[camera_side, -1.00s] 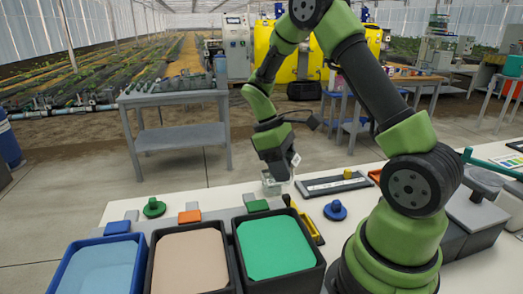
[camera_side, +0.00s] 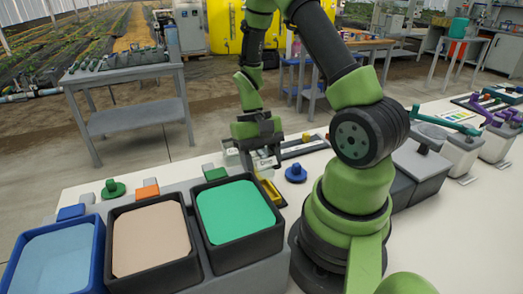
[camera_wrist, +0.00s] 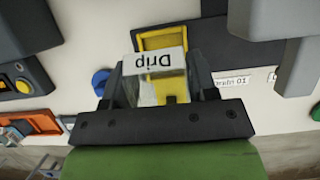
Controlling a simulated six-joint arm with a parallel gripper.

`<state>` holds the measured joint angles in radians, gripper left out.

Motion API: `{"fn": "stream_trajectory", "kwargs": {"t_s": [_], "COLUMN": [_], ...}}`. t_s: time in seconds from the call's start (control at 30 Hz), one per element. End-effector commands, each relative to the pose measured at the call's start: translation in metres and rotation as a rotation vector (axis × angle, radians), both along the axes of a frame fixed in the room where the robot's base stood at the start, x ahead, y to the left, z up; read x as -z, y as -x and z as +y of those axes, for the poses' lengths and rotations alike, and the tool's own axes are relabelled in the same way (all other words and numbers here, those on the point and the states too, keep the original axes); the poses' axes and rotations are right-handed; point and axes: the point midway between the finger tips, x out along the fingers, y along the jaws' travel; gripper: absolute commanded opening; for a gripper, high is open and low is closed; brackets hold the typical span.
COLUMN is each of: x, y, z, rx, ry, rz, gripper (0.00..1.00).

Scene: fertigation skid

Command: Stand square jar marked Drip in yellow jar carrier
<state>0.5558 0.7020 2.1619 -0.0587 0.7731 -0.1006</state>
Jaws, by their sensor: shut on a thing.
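My gripper (camera_side: 260,150) is shut on the square jar (camera_wrist: 172,88), a clear jar with a white label reading "Drip", upside down in the wrist view. The two fingers (camera_wrist: 160,90) press on opposite sides of it. In the side view the jar (camera_side: 263,164) is partly hidden by the fingers. The yellow jar carrier (camera_side: 273,192) lies on the white bench below the gripper. In the wrist view the carrier (camera_wrist: 164,37) shows behind the jar, which covers part of it. I cannot tell the gap between jar and carrier.
A blue knob (camera_side: 296,173) stands right of the carrier. A bin with a green top (camera_side: 235,211) stands close on its left, with a beige-topped bin (camera_side: 149,244) and a blue bin (camera_side: 52,266) further left. A dark-framed strip (camera_side: 303,146) lies behind.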

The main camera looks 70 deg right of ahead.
Motion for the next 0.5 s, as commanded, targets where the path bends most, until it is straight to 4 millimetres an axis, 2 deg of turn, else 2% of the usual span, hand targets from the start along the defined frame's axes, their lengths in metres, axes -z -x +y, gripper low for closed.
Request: {"fn": "stream_trajectory", "kwargs": {"t_s": [0.3,0.5], "x": [0.034,0.049], "y": [0.0,0.0], "z": [0.0,0.0], "rx": [0.0,0.0], "ry": [-0.001,-0.001], "rz": [0.003,0.002], "gripper": [0.3,0.3]}}
